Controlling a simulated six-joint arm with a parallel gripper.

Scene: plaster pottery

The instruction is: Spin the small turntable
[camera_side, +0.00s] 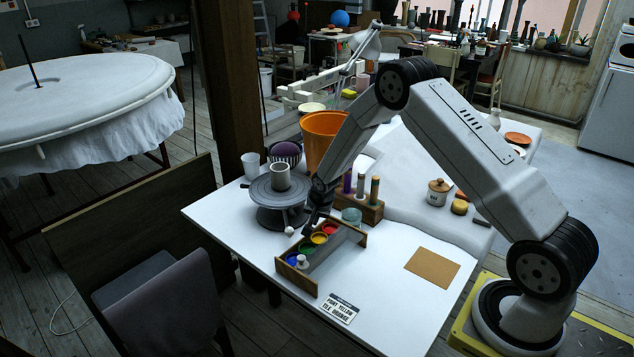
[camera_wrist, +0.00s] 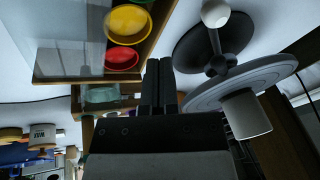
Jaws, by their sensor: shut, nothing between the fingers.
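The small turntable (camera_side: 262,200) is a dark grey disc on a round pedestal at the left of the white table. A pale cup (camera_side: 280,177) stands upright on it. A rod with a white ball end (camera_side: 289,231) shows at its front, low down. In the wrist view the turntable disc (camera_wrist: 240,84), white ball (camera_wrist: 215,12) and cup (camera_wrist: 246,114) lie right of my fingers. My gripper (camera_side: 309,229) is shut and empty, pointing down just right of the turntable; its fingers show in the wrist view (camera_wrist: 158,85). I cannot tell whether they touch the turntable.
A wooden tray of paint pots (camera_side: 318,238) stands close in front of my gripper. An orange bucket (camera_side: 318,128) and a wooden tool block (camera_side: 368,208) stand behind. A white cup (camera_side: 251,164) is behind the turntable. A brown sheet (camera_side: 432,268) lies on clear table at right.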

